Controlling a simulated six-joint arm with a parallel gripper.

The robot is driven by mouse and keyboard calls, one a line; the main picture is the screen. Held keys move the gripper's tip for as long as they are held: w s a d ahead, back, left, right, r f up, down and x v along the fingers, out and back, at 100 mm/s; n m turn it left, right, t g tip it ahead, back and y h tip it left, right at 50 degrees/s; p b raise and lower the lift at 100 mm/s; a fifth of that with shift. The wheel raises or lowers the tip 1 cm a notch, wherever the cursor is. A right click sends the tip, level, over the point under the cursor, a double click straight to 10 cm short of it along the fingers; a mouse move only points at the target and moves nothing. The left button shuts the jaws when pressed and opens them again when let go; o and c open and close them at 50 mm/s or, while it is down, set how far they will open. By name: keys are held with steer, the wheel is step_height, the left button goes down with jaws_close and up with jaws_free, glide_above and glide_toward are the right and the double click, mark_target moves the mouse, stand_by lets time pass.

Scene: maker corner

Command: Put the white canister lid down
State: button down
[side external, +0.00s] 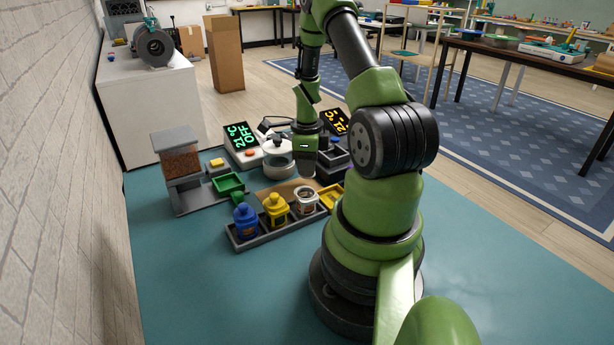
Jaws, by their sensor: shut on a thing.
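The white canister (306,202) stands at the right end of a grey rack (262,238). Its top looks open, with dark contents showing. My gripper (307,171) points down, above and behind the canister as seen from this camera. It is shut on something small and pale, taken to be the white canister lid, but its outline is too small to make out. The yellow canister (275,210) and the blue canister (246,220) stand in the same rack with their lids on.
A brown board (283,190) lies behind the rack. A green tray (229,183) and a hopper of brown granules (181,162) are at left. A yellow tray (331,194) is at right.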

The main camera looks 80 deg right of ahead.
steer(key=shift+f, duration=1.6)
steer(key=shift+f, duration=0.1)
steer(key=c, duration=1.1)
jaws_free()
steer(key=shift+o, duration=0.2)
